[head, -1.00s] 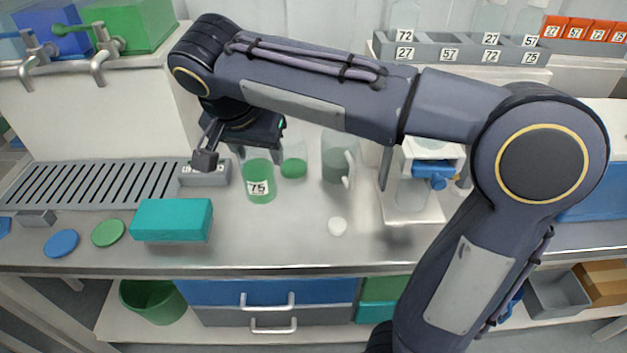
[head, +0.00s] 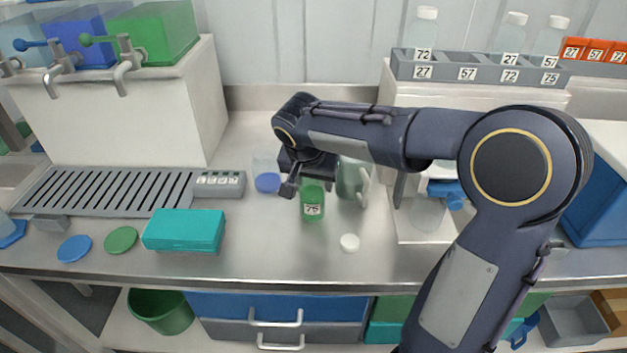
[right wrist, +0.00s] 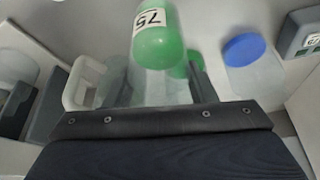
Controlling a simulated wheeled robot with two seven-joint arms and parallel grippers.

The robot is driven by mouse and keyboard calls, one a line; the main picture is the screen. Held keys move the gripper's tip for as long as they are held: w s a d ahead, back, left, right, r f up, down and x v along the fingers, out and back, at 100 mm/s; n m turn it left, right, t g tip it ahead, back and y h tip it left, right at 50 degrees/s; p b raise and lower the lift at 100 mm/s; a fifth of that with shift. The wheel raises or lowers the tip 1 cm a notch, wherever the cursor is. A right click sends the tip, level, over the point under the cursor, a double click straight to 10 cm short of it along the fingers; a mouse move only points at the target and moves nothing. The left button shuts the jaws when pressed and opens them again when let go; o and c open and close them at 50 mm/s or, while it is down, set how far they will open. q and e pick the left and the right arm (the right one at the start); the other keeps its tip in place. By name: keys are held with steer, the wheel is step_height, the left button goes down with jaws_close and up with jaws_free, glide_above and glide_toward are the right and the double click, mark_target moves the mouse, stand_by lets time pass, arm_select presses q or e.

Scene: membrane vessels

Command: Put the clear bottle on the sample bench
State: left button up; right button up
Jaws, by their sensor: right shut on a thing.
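A clear bottle with green contents and a 75 label (head: 312,208) is in my right gripper (head: 301,188), over the middle of the steel bench (head: 270,250). My gripper is shut on it, and my wrist hides its upper part. Whether its base touches the bench is hard to tell. In the right wrist view the bottle (right wrist: 157,45) sits between the fingers (right wrist: 158,85). I cannot tell from labels which surface is the sample bench. My left gripper is not in view.
A clear jug (head: 352,180) stands close right of the bottle, a blue-based beaker (head: 267,180) to its left. A white cap (head: 349,243) lies in front. A teal box (head: 184,231) is left. A grey rack (head: 480,72) with bottles is at the back right.

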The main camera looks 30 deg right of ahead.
steer(key=shift+f, duration=0.2)
steer(key=o, duration=1.1)
steer(key=shift+r, duration=0.1)
